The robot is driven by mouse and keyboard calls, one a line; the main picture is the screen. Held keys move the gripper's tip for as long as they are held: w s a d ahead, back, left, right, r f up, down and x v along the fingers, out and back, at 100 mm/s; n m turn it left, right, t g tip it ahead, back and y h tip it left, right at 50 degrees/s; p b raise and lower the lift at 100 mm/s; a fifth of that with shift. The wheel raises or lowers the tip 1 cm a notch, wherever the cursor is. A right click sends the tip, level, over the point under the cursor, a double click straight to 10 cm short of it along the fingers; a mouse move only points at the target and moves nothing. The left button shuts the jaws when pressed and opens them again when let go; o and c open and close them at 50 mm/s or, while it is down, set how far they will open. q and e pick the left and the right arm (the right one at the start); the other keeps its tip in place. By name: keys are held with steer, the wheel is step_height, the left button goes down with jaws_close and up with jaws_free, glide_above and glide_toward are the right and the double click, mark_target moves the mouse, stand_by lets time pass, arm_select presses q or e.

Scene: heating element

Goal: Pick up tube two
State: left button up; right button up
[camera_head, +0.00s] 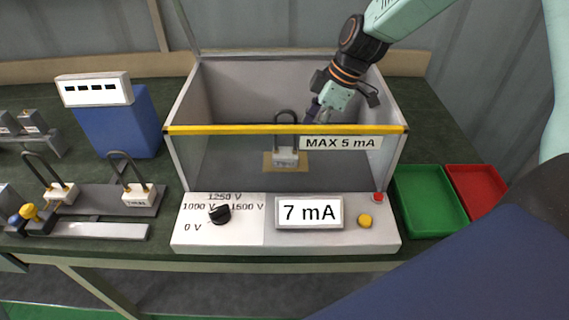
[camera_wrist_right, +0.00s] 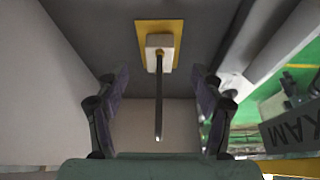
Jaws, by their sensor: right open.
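A heating tube, a dark bent rod on a white base (camera_head: 285,157), stands on a yellowish plate inside the open-topped test box (camera_head: 187,100). Its label is too small to read. Two similar tubes, one (camera_head: 60,193) and another (camera_head: 138,193), stand on the grey rack at left; I cannot tell for sure which is tube two. My right gripper (camera_head: 318,108) reaches into the box from above, close to the right of the boxed tube. In the right wrist view, the open fingers (camera_wrist_right: 157,95) are on either side of the dark rod (camera_wrist_right: 159,105), apart from it. My left gripper is not seen.
A yellow bar (camera_head: 240,130) edges the box front, with a "MAX 5 mA" sign. The panel below has a black dial (camera_head: 220,213), a "7 mA" display (camera_head: 309,213) and buttons. Green (camera_head: 398,205) and red (camera_head: 475,190) trays lie right. A blue device (camera_head: 117,125) stands left.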

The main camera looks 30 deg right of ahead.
steer(key=shift+s+a+f, duration=0.1)
steer(key=shift+a+f, duration=0.2)
steer(key=shift+f, duration=0.15)
steer(key=x, duration=0.2)
steer(key=b+x, duration=0.1)
steer(key=d+x, duration=0.1)
steer(key=x, duration=0.1)
steer(key=shift+a+f, duration=0.2)
steer(key=shift+f, duration=0.25)
steer(key=shift+a+f+b, duration=0.2)
steer(key=shift+f+b, duration=0.05)
steer(key=shift+b, duration=0.1)
steer(key=shift+a+f, duration=0.1)
steer(key=shift+f, duration=0.05)
steer(key=shift+w+a+f, duration=0.1)
steer(key=shift+w, duration=0.3)
steer(key=shift+s, duration=0.2)
steer(key=c, duration=0.5)
steer(key=shift+w, duration=0.1)
steer(key=c, duration=0.9)
